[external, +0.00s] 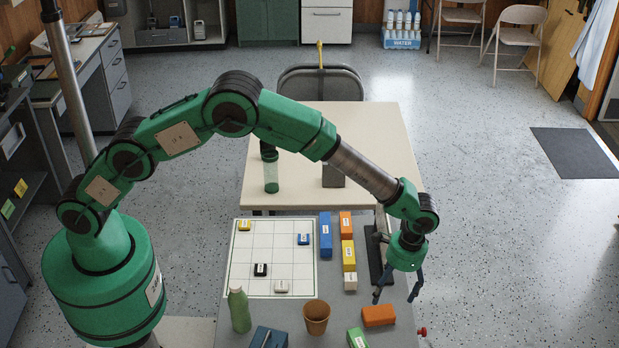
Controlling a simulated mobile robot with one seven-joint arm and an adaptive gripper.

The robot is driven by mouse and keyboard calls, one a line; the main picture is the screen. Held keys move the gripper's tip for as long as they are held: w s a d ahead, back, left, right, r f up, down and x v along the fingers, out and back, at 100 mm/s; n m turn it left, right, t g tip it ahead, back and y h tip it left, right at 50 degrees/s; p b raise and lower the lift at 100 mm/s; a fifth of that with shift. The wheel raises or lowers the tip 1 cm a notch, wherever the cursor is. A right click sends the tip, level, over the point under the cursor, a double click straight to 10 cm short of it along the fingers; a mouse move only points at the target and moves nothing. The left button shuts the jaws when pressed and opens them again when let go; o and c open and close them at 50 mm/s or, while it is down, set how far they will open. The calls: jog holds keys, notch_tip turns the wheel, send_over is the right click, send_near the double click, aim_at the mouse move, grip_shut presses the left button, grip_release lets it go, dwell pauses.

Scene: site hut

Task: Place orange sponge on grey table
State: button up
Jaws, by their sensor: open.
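An orange block that looks like the sponge (379,316) lies flat on the grey table (280,309), near its front right. My gripper (396,297) points down at the table's right side, its two fingers spread with nothing between them. In this view the fingertips appear just above and behind the orange block. I cannot tell how high they are over the table. A second orange block (346,224), with a pale label, stands farther back in a group of coloured blocks.
A white grid board (271,268) with small labelled blocks covers the left of the grey table. A green bottle (239,310), a brown cup (316,317), a blue item (268,338) and a green block (356,339) crowd the front. A beige table (310,180) stands behind.

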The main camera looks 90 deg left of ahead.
dwell(0.4)
jog(key=s+a+r+t, duration=0.1)
jog(key=s+a+r, duration=0.1)
jog(key=s+r, duration=0.7)
jog(key=s+a+r+t, duration=0.1)
jog(key=s+r, duration=0.4)
jog(key=r, duration=0.8)
jog(key=s+a+r+t, duration=0.2)
jog(key=s+r, duration=0.4)
jog(key=r, duration=0.5)
jog(key=s+a+r+m+t, duration=0.1)
jog(key=s+r, duration=0.3)
jog(key=s, duration=0.5)
jog(key=s+a+r+t, duration=0.1)
jog(key=s+r, duration=0.2)
jog(key=s, duration=0.6)
jog(key=s+f+t, duration=0.1)
jog(key=s+f, duration=0.1)
jog(key=s, duration=1.3)
jog(key=shift+a+m, duration=0.3)
jog(key=shift+a, duration=0.15)
